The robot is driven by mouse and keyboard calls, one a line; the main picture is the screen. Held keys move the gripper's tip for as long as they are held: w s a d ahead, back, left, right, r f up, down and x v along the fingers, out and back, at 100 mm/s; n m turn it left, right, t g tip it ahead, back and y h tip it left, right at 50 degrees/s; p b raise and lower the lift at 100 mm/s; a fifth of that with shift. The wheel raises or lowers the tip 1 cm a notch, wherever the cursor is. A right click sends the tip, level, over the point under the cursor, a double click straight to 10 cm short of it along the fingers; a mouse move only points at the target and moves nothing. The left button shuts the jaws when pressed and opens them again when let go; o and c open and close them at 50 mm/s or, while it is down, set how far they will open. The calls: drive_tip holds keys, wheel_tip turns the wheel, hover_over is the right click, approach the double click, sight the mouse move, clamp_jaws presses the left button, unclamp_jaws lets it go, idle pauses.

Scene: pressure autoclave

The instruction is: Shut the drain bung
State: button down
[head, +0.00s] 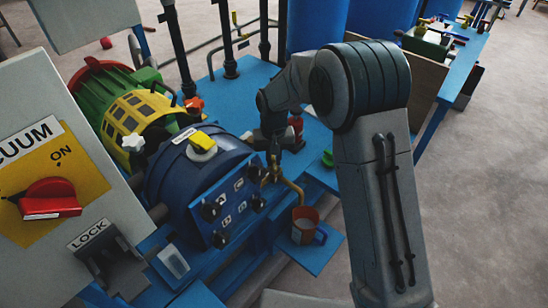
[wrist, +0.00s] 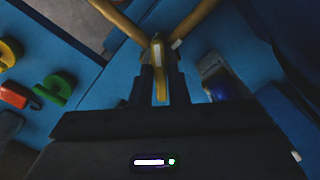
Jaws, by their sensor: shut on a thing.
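The blue autoclave vessel (head: 195,180) lies on its side on the blue bench, with dark knobs on its front panel. A brass drain fitting (head: 292,187) curves out at its right, above a mug. My gripper (head: 273,155) is at this fitting, partly hidden by my arm. In the wrist view, my gripper (wrist: 159,72) is shut on a slim brass piece, seemingly the drain bung's handle (wrist: 158,50). Brass pipe arms (wrist: 125,22) spread beyond it to both sides. The bung's seat is hidden, so I cannot tell how far it is turned.
An orange-brown mug (head: 305,226) stands on a small blue shelf (head: 318,253) below the fitting. A panel with a red VACUUM switch (head: 50,198) stands at the left. A green hook-like part (wrist: 55,90) lies on the blue surface in the wrist view.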

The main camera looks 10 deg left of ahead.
sight(273, 161)
idle(0.4)
drive_tip(key=c, duration=1.4)
unclamp_jaws()
drive_tip(key=shift+r, duration=0.15)
wheel_tip(273, 161, up, 14)
drive_tip(key=p, duration=0.1)
drive_tip(key=shift+f, duration=0.2)
